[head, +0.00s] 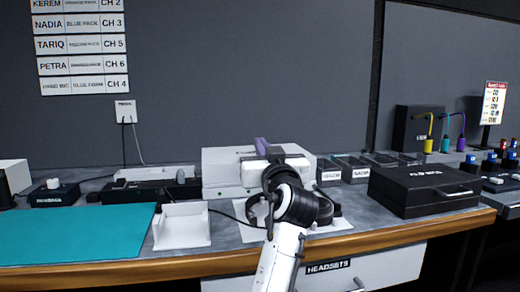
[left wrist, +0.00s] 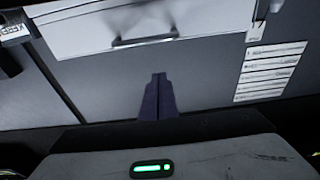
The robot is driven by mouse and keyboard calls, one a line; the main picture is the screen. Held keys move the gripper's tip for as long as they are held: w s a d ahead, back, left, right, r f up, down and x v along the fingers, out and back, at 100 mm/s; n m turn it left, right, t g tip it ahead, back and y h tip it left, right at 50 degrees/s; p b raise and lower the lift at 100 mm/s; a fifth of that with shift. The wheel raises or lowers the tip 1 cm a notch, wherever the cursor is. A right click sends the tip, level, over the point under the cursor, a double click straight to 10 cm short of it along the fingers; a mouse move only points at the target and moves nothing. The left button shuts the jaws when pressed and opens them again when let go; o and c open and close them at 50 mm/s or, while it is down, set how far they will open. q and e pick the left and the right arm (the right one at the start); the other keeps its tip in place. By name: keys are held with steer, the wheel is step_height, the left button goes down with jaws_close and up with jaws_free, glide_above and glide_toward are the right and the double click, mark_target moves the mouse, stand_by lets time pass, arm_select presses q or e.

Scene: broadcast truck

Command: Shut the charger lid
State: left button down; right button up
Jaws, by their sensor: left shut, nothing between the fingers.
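The charger (head: 221,177) is a pale grey-white box on the bench, left of and partly behind my left gripper. Its white lid (head: 224,155) appears raised at the back; its exact angle is hard to tell. In the left wrist view, which is upside down, the lid (left wrist: 80,30) is a pale panel at the top with a dark bar handle (left wrist: 143,41). My left gripper (head: 261,146) is shut and empty, with its purple fingertips (left wrist: 157,77) apart from the lid in the picture. My gripper and wrist hide the charger's right side. My right gripper is out of view.
A white open holder (head: 182,227) and teal mat (head: 80,234) lie left of the charger. Labelled trays (head: 352,170) and a black case (head: 424,188) stand to the right. The grey wall (head: 250,70) is behind. A headset partly shows behind my wrist.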

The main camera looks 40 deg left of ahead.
arm_select(q)
steer(key=shift+s+f, duration=0.1)
steer(key=shift+f, duration=0.05)
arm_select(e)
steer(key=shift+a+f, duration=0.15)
